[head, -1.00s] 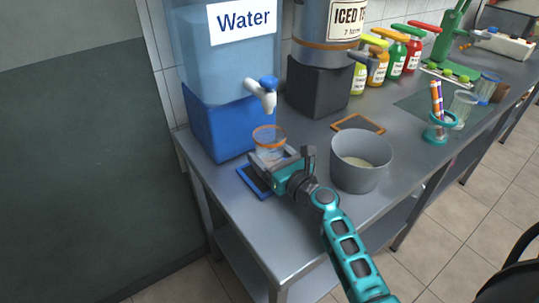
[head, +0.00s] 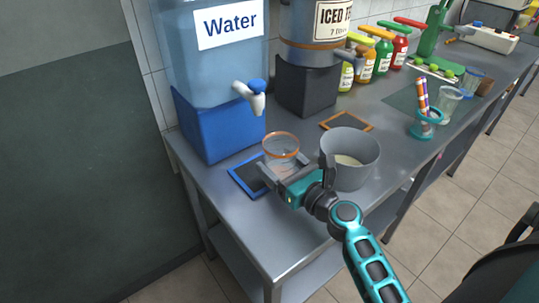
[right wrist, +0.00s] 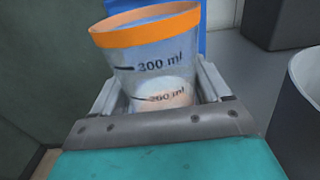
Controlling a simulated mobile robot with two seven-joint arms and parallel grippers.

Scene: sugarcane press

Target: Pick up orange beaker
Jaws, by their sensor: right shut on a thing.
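The orange beaker (head: 282,148) is a clear cup with an orange rim. It is in my right gripper (head: 284,174), near the blue-framed mat (head: 248,177) on the counter below the water dispenser. In the right wrist view the beaker (right wrist: 152,58) stands nearly upright between the two fingers of the right gripper (right wrist: 158,95), with volume marks facing me and something pale at its lower part. The right gripper is shut on it. I cannot tell how far its base is above the counter. My left gripper is not in view.
A grey bucket (head: 357,172) stands close to the right of the beaker. The blue water dispenser (head: 222,122) with its white tap is behind. An orange-framed mat (head: 346,121), a holder with straws (head: 427,120) and several bottles are farther back. The counter's front strip is clear.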

